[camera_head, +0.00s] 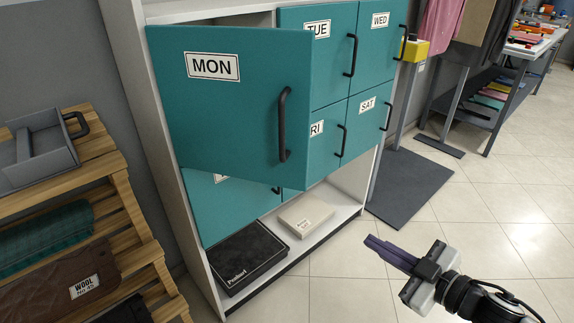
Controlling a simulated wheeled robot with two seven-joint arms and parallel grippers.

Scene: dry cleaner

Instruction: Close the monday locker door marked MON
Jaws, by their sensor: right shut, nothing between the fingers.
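The teal locker door marked MON (225,110) stands swung open at the upper left of the locker cabinet, toward me. Its black vertical handle (284,125) is near the door's right edge. The door hides part of the doors marked TUE (330,60) and FRI (325,135). My right gripper (372,245) is at the lower right, over the floor, with its dark fingers pointing left. It is shut and empty, well apart from the MON door. My left gripper is not in view.
The doors marked WED (376,38) and SAT (369,112) look closed. A black box (246,258) and a pale box (304,215) lie on the bottom shelf. A wooden rack (110,170) stands at left. Tiled floor (480,195) is open at right, beside a grey mat (410,188).

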